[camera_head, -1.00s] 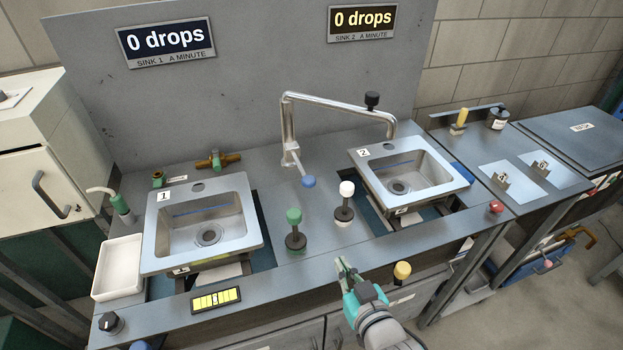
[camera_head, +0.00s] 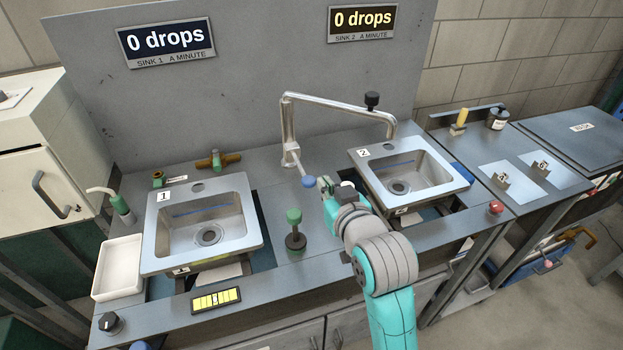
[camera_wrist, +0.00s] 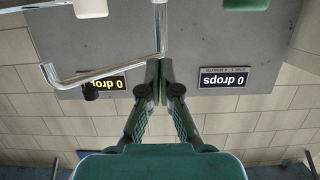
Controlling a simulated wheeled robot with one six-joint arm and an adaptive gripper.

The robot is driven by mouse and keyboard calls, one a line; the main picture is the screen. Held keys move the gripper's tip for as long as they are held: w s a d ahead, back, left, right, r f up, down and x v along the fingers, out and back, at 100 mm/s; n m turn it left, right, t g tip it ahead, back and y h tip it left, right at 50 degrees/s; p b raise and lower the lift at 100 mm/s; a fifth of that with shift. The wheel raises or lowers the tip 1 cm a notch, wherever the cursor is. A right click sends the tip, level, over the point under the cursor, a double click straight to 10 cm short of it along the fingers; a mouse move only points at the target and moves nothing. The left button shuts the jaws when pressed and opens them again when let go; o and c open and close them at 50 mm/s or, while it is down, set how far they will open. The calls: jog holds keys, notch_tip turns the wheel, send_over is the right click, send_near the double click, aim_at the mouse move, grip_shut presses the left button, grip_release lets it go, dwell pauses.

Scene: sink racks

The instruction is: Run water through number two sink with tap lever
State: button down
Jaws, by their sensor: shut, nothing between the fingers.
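Sink two (camera_head: 424,170), a steel basin labelled 2, stands at the right under the end of a bent steel tap (camera_head: 340,106). A lever with a blue knob (camera_head: 309,182) juts from the tap's base. My gripper (camera_head: 327,192) is shut and empty, close to the right of the blue knob; I cannot tell whether they touch. In the wrist view my gripper (camera_wrist: 162,80) has its fingertips together below the inverted tap pipe (camera_wrist: 105,72). The sink 2 display (camera_head: 361,19) reads 0 drops. My arm hides the white-knobbed lever in the head view.
Sink one (camera_head: 204,221) is at the left, with its display (camera_head: 167,39) also at 0 drops. A green-knobbed lever (camera_head: 294,217) stands left of my arm. A white knob (camera_wrist: 90,8) shows in the wrist view. A red button (camera_head: 495,208) is at the right.

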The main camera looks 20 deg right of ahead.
jog(key=w+f, duration=0.6)
jog(key=w, duration=0.3)
jog(key=shift+w+f, duration=0.25)
jog(key=shift+w, duration=0.1)
